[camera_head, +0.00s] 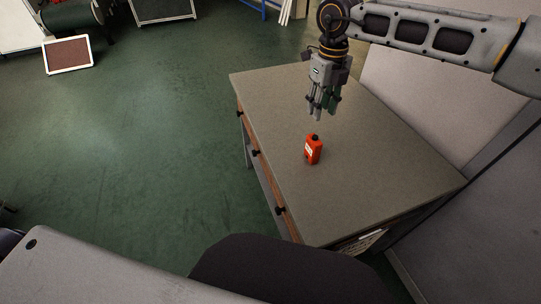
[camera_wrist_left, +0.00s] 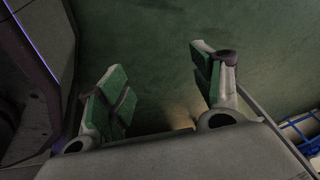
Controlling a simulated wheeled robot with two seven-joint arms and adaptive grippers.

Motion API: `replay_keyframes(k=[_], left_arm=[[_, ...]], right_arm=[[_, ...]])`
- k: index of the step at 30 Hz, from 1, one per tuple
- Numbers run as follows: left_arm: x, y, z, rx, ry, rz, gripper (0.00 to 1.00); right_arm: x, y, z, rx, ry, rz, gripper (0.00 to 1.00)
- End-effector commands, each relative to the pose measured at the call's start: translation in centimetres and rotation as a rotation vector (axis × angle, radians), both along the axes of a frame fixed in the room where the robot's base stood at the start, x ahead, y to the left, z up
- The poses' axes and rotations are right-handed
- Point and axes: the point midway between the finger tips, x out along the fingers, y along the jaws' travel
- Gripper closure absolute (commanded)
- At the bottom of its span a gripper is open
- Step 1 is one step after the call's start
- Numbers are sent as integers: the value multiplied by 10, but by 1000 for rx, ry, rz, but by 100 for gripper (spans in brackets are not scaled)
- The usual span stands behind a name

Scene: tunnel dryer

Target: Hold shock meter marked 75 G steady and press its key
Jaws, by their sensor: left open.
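An orange-red shock meter (camera_head: 313,151) with a pale label and a dark key on top stands upright on the table (camera_head: 275,100) in the head view. The label is too small to read. My right gripper (camera_head: 322,114) hangs fingers down above the table, just behind the meter and apart from it. Its fingers look close together, and I cannot tell whether they are open or shut. My left gripper (camera_wrist_left: 160,85) shows in the left wrist view with its green-padded fingers wide apart and nothing between them. It is over the green floor and does not show in the head view.
The table has drawers with dark knobs along its left side. A pale panel (camera_head: 410,90) stands close on its right. The tabletop around the meter is clear. A framed brown board (camera_head: 68,55) is far left on the open floor. A blue frame (camera_wrist_left: 305,130) shows in the left wrist view.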

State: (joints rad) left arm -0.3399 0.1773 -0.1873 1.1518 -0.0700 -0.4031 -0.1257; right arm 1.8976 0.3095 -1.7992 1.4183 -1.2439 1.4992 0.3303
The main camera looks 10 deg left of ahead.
Motion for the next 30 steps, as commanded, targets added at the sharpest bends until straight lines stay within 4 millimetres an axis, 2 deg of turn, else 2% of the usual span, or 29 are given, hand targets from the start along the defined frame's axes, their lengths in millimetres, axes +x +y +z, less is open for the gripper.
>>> replay_keyframes(k=[1,6,16,24,30], left_arm=[[16,6,10,25,-38,-48,23],[64,19,44,124,-162,-226,23],[149,29,127,358,-403,-576,23],[204,20,206,591,-602,-863,23],[235,4,269,791,-750,-1074,23]], right_arm=[[0,0,0,0,0,0,64],[0,0,0,0,0,0,64],[0,0,0,0,0,0,64],[0,0,0,0,0,0,64],[0,0,0,0,0,0,64]])
